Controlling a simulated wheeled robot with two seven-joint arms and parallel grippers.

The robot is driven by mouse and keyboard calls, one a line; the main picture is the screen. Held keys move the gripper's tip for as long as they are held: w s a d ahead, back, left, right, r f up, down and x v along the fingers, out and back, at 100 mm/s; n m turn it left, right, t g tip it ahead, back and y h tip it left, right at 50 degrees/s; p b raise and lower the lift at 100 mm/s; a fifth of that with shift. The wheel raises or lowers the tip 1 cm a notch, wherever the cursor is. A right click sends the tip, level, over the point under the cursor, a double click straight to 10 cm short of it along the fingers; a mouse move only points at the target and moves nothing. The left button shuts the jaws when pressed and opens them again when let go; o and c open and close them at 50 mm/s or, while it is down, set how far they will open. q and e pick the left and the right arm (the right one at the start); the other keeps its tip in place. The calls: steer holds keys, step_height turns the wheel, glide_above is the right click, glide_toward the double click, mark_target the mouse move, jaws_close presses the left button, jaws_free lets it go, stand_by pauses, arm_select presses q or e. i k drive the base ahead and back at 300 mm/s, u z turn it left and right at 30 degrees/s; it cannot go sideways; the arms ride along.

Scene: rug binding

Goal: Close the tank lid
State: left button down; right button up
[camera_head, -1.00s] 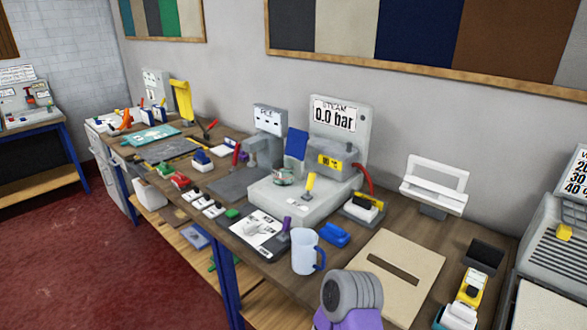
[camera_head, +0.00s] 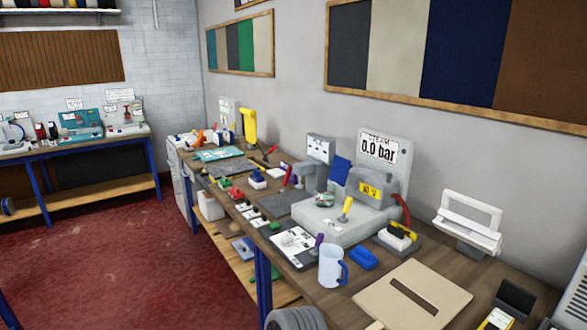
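The steam unit (camera_head: 340,222) stands on the workbench against the wall, with a grey upright panel reading "STEAM 0.0 bar" (camera_head: 380,149). A grey tank-like block with a yellow display (camera_head: 375,190) sits in front of that panel. A red curved handle or hose (camera_head: 402,208) is at its right. A small round greenish fitting (camera_head: 325,200) and a yellow-handled lever (camera_head: 346,207) are on the unit's top. I cannot tell which part is the tank lid or whether it is open. A grey ribbed part of my arm shows at the bottom edge. Neither gripper is in view.
A clear mug (camera_head: 331,266) with a blue handle stands at the bench's front edge. A blue block (camera_head: 363,258) and a slotted beige board (camera_head: 412,296) lie to its right. A white frame stand (camera_head: 468,222) is further right. Red floor (camera_head: 120,265) is open at left.

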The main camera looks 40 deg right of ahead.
mark_target(339, 174)
steer(key=u, duration=0.15)
steer(key=i, duration=0.95)
steer(key=z, duration=1.15)
steer(key=i, duration=1.05)
steer(key=z, duration=1)
